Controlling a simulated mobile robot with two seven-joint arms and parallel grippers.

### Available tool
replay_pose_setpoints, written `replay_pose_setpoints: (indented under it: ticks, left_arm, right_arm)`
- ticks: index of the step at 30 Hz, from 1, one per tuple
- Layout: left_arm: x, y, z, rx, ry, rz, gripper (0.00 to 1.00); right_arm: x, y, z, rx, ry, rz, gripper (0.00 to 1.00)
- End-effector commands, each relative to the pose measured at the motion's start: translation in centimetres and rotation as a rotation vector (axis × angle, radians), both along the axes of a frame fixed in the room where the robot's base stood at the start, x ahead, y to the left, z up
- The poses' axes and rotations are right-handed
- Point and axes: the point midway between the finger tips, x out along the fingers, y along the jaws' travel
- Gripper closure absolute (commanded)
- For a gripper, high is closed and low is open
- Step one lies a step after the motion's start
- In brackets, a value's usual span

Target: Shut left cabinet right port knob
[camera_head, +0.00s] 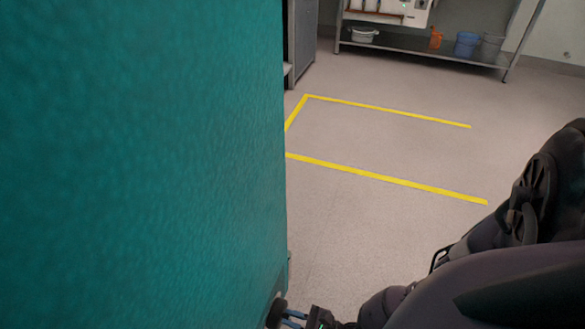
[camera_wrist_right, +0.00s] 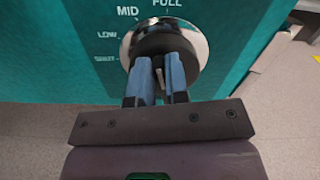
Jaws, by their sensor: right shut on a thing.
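The teal cabinet (camera_head: 140,150) fills the left of the head view; its face also shows in the right wrist view (camera_wrist_right: 60,60). The black port knob (camera_wrist_right: 162,42) sits in a round chrome ring on that face, with MID, LOW and FULL lettered around it and a fainter label at lower left. My right gripper (camera_wrist_right: 158,65) is shut on the knob, its two blue-grey fingers on either side of its grip. In the head view the knob (camera_head: 276,312) and the gripper (camera_head: 289,317) show at the bottom edge. The fingers hide part of the knob, and I cannot tell its setting. My left gripper is not in view.
Yellow floor lines (camera_head: 385,180) mark the open floor right of the cabinet. A metal shelf (camera_head: 420,45) at the back holds a white basin (camera_head: 363,35), an orange item (camera_head: 436,38), a blue bucket (camera_head: 466,44) and a grey bucket (camera_head: 490,47). A grey cabinet (camera_head: 304,35) stands behind.

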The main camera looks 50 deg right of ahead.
Motion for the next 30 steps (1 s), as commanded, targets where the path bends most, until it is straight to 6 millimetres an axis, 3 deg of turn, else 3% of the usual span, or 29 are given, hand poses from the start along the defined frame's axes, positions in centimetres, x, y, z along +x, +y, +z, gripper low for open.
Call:
replay_pose_setpoints:
  ticks: [30]
  left_arm:
    - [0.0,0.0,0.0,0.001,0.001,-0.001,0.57]
  right_arm:
    - [-0.7,1.9,-1.7,-0.905,-0.314,0.001,1.0]
